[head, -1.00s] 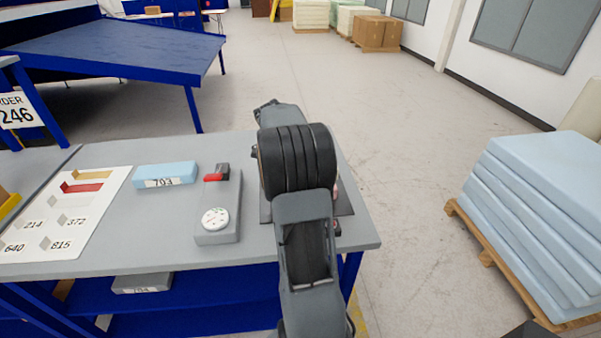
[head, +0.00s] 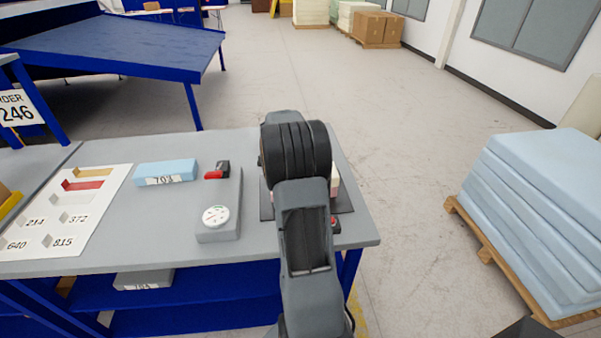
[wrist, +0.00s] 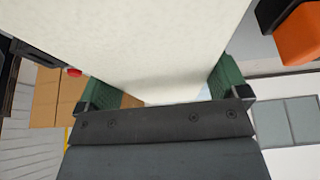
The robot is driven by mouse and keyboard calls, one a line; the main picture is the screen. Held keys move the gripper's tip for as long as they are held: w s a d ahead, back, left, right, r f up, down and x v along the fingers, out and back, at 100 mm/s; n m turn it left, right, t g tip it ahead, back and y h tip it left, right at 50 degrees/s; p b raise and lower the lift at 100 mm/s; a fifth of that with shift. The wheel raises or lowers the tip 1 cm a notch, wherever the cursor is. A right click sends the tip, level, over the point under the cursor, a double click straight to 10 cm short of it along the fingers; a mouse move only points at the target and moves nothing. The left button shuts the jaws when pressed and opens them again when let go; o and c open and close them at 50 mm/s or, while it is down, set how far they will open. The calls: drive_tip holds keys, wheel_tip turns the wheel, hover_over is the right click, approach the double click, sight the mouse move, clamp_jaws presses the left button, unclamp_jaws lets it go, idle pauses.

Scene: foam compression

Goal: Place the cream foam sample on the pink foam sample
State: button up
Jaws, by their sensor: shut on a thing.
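The cream foam sample (wrist: 160,40) fills the upper middle of the wrist view, between the green finger pads of my gripper (wrist: 166,86). My gripper is shut on it. In the head view my arm hides the gripper and most of the foam. A cream sliver (head: 335,174) shows just right of my arm, with a pink edge (head: 334,191) of the pink foam sample below it, over a dark plate (head: 344,204). Whether the two foams touch cannot be told.
A grey gauge device (head: 218,222) with a red part stands left of the plate. A blue foam block (head: 165,173) marked 703 and a white sample board (head: 85,205) lie farther left. Blue foam slabs (head: 545,210) are stacked on a pallet at right.

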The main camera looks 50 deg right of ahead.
drive_tip(key=o, duration=0.6)
drive_tip(key=v, duration=1.2)
drive_tip(key=s+a+r+n+t, duration=0.2)
drive_tip(key=s+a+n+t, duration=0.1)
drive_tip(key=a+n, duration=1.05)
drive_tip(key=s+a+f+n+t+y, duration=0.1)
drive_tip(key=s+a+f+n, duration=0.1)
drive_tip(key=s+a+n, duration=0.1)
drive_tip(key=s+a+f+n+t+y, duration=0.1)
drive_tip(key=s+a+n, duration=0.3)
drive_tip(key=a, duration=0.4)
drive_tip(key=s+a+f+n+t+y, duration=0.1)
drive_tip(key=s+a+f+n+t, duration=0.1)
drive_tip(key=a+n, duration=0.3)
drive_tip(key=shift+s+a+f+n+y, duration=0.3)
drive_tip(key=shift+s+a+f+n, duration=0.1)
drive_tip(key=shift+s+a, duration=0.35)
drive_tip(key=shift+d, duration=0.1)
